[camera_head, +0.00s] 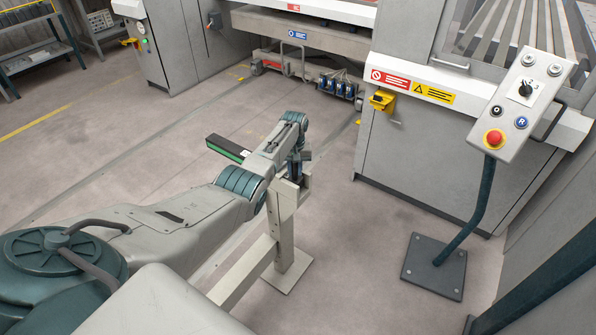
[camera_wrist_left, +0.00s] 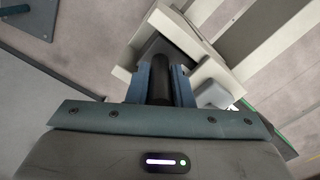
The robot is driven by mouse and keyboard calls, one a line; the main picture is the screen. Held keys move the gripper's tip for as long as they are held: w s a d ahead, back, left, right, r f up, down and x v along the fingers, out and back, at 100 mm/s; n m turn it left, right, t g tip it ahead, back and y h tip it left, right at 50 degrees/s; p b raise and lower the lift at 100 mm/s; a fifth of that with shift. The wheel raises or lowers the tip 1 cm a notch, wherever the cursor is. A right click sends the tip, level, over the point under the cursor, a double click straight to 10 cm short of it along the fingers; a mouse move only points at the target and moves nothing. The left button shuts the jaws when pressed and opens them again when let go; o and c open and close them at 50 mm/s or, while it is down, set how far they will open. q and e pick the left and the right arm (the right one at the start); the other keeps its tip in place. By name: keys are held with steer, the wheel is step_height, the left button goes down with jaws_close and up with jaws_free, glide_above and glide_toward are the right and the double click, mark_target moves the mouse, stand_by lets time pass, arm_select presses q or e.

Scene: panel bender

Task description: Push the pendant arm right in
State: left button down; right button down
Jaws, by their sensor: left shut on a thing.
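A pale beige arm, which I take for the pendant arm (camera_head: 243,272), runs from the bottom of the head view to an upright post (camera_head: 284,232) on a square foot plate. My left gripper (camera_head: 295,172) is at the post's top, pointing down. In the left wrist view, its blue fingers (camera_wrist_left: 160,88) are shut on a black round handle (camera_wrist_left: 161,72), with the beige bracket (camera_wrist_left: 205,70) around it. The handle is mostly hidden by my gripper in the head view. My right gripper is not in view.
A control box (camera_head: 520,105) with a red button stands at the right on a bent teal post with a dark floor plate (camera_head: 434,266). A grey machine cabinet (camera_head: 440,165) stands behind. A black bar with a green stripe (camera_head: 228,149) shows beyond my wrist. Floor at left is clear.

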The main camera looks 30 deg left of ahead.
arm_select(q)
steer(key=shift+a+r, duration=0.1)
steer(key=shift+a, duration=0.15)
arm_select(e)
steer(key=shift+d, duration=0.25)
arm_select(q)
steer(key=c, duration=1.5)
jaws_free()
steer(key=shift+o, duration=1)
steer(key=shift+a, duration=0.1)
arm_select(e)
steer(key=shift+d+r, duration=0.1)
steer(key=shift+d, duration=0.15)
arm_select(q)
steer(key=shift+d, duration=0.2)
